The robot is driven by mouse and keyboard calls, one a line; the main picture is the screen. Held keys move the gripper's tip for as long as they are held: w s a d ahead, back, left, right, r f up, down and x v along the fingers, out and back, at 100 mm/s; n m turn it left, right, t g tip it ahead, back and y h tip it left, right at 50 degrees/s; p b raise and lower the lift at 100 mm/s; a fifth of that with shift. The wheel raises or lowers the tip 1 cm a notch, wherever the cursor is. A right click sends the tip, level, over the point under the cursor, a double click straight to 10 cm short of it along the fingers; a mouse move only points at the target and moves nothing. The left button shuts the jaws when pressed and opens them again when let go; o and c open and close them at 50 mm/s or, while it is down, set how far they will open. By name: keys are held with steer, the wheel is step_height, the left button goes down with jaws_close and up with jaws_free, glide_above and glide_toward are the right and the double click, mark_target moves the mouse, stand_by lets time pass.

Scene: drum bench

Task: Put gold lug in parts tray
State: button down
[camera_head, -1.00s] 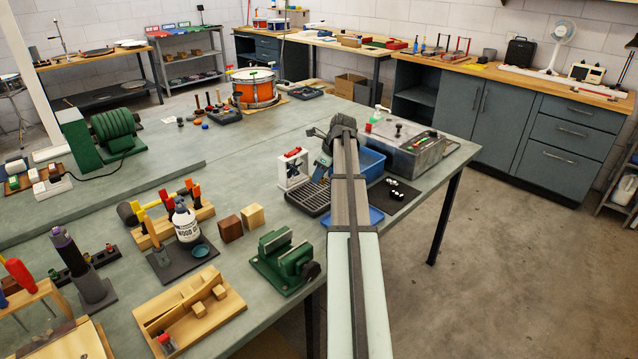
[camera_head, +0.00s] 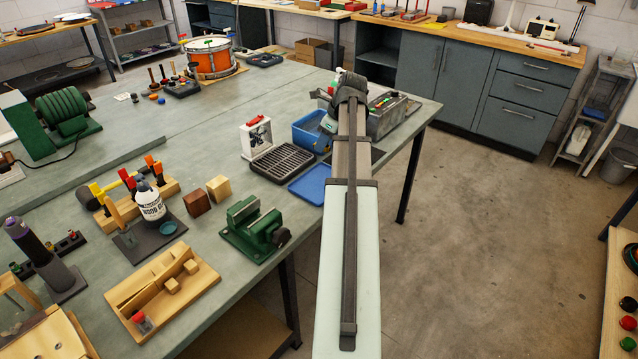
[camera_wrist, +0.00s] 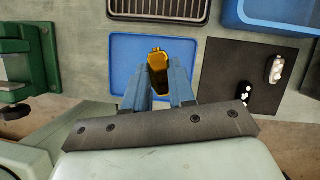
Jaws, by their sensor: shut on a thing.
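My gripper (camera_wrist: 158,82) is shut on the gold lug (camera_wrist: 157,58), which stands out between the fingertips in the wrist view. The lug shows over a flat blue tray (camera_wrist: 122,50), near its right side; the gap in height is unclear. That tray also shows in the head view (camera_head: 308,186), at the bench's front edge, just left of my arm. It looks empty where visible; I take it as the parts tray. In the head view the lug and fingertips are hidden behind my arm.
A black slotted tray (camera_head: 283,162) and a deeper blue bin (camera_head: 307,131) stand behind the flat tray. A dark mat (camera_wrist: 225,72) with small white or shiny parts lies to its right. A green vise (camera_head: 253,228) stands left, near the bench edge.

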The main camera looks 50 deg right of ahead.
steer(key=s+a, duration=0.1)
steer(key=a, duration=0.1)
steer(key=n, duration=0.2)
glide_toward(317, 183)
steer(key=shift+x, duration=3)
steer(key=shift+f, duration=0.15)
steer(key=c, duration=0.9)
jaws_free()
steer(key=shift+c, duration=0.2)
steer(key=v, duration=1.2)
steer(key=shift+d+y, duration=0.3)
steer(key=shift+d, duration=0.05)
steer(key=shift+w, duration=0.15)
